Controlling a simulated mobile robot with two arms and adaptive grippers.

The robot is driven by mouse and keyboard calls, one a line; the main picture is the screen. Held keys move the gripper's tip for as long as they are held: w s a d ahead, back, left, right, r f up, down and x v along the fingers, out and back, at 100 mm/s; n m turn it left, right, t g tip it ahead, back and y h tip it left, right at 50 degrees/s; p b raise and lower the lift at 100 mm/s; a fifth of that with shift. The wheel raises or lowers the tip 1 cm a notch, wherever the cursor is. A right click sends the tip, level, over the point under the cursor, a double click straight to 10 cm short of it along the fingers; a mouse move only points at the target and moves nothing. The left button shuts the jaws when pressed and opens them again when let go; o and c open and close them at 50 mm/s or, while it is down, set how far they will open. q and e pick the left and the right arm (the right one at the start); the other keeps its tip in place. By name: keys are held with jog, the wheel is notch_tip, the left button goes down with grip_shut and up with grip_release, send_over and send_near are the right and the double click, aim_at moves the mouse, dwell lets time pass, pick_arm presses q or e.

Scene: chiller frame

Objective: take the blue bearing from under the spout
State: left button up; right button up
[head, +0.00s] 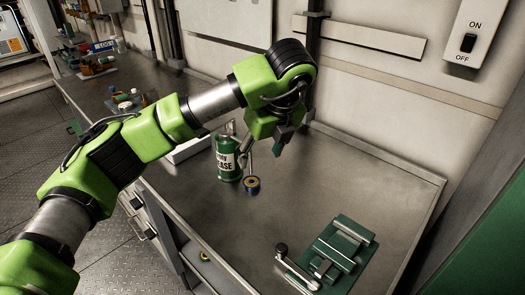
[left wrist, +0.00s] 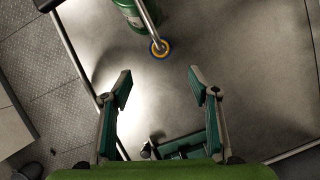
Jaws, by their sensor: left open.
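The blue bearing (head: 251,184), a small ring with a yellowish inner part, is on the grey bench top under the end of the spout (head: 249,165). The spout belongs to a green grease can (head: 228,158) with a white label. In the left wrist view the bearing (left wrist: 159,49) shows beyond the fingertips, with the spout (left wrist: 148,20) over part of it. My left gripper (head: 280,142) is above the bench, near the can and clear of the bearing. In the left wrist view the gripper (left wrist: 159,84) has its fingers wide apart with nothing between them. My right gripper is not in view.
A green metal fixture (head: 338,255) with a lever stands at the bench's front right. A white box (head: 187,149) lies behind the can, partly hidden by my arm. Bottles (head: 128,103) stand at the far left. The bench right of the bearing is clear.

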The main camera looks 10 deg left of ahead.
pick_arm(q)
jog(key=p, duration=0.1)
send_near(251, 182)
jog(key=p+x, duration=0.1)
jog(key=x, duration=0.5)
jog(key=shift+w+a+f, duration=0.1)
jog(key=shift+w+f, duration=0.1)
jog(key=shift+f, duration=0.15)
jog(key=shift+w+a+f+p, duration=0.1)
jog(key=shift+f+p, duration=0.05)
jog(key=shift+f, duration=0.2)
jog(key=shift+w+a+f+p, duration=0.1)
jog(key=shift+f+p, duration=0.05)
jog(key=shift+f, duration=0.2)
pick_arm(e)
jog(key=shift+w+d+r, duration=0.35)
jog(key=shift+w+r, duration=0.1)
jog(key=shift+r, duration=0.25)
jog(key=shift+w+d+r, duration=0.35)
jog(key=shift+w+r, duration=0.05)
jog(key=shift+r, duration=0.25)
pick_arm(q)
jog(key=c, duration=1.2)
jog(key=shift+c, duration=0.3)
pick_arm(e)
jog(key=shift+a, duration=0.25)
